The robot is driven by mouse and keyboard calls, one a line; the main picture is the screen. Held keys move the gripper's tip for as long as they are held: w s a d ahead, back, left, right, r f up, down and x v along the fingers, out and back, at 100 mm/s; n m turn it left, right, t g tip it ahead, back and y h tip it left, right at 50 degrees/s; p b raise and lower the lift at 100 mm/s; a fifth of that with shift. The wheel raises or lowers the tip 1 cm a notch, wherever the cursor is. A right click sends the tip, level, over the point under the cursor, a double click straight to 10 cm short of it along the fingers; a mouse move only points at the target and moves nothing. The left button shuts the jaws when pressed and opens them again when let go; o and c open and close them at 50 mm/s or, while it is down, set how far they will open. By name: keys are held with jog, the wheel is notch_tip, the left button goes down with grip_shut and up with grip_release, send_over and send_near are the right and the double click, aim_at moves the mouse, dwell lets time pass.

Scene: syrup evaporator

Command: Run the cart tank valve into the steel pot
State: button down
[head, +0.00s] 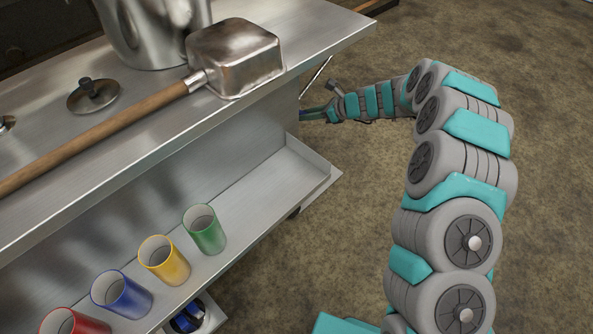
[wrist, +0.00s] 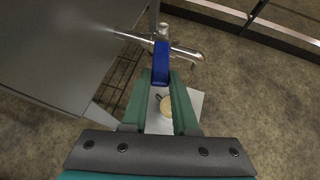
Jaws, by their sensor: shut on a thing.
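My gripper (wrist: 162,76) is shut on the blue valve lever (wrist: 161,58) in the wrist view. The lever sits on a metal valve (wrist: 187,52) whose pipe runs out from a grey metal wall at the left. I cannot tell whether liquid is flowing. Below, partly hidden by the fingers, a small round vessel with a cream-coloured inside (wrist: 166,106) stands on a pale platform (wrist: 194,98). In the head view a large steel pot (head: 150,35) stands on the metal counter, cut off by the top edge. My gripper is at the counter's far side there, largely hidden.
A square metal dipper (head: 235,60) with a long wooden handle and a knobbed lid (head: 93,95) lie on the counter (head: 335,35). Red, blue (head: 121,292), yellow (head: 163,260) and green (head: 204,229) cups stand on the lower shelf. The brown floor at right is open.

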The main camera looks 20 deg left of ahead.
jog(key=shift+s, duration=0.15)
jog(key=s+m+t+b, duration=0.1)
jog(key=b, duration=0.1)
jog(key=s+m+t+b, duration=0.1)
jog(key=b, duration=0.2)
jog(key=shift+s+a+m+t+b, duration=0.1)
jog(key=shift+a+m+t+b, duration=0.2)
jog(key=shift+a+m, duration=0.1)
jog(key=shift+h, duration=0.3)
jog(key=shift+d, duration=0.1)
jog(key=c, duration=0.5)
grip_release()
jog(key=shift+r, duration=0.1)
jog(key=p+v, duration=0.4)
jog(key=v, duration=0.5)
